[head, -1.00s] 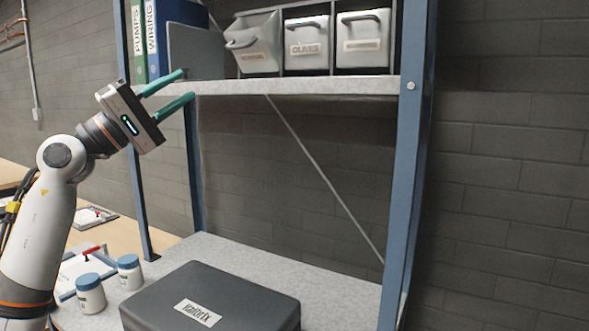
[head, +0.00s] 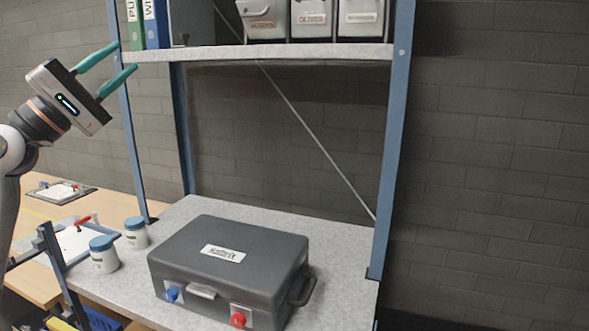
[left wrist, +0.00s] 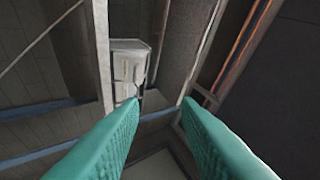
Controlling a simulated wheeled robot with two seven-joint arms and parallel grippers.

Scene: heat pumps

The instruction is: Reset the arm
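My left gripper (head: 127,57) is raised at the upper left of the head view, beside the shelf's left post. Its two teal fingers are spread apart with nothing between them. In the left wrist view the teal fingers (left wrist: 158,102) are also apart and empty, with the ceiling beams and a pale box-like fixture (left wrist: 128,66) beyond them. My right gripper is not in either view.
A grey case (head: 205,245) lies on the lower shelf (head: 345,245), with two blue-lidded jars (head: 103,257) left of it. The upper shelf (head: 270,52) holds binders (head: 155,22) and labelled bins (head: 310,17). A wooden table (head: 110,205) stands behind at left.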

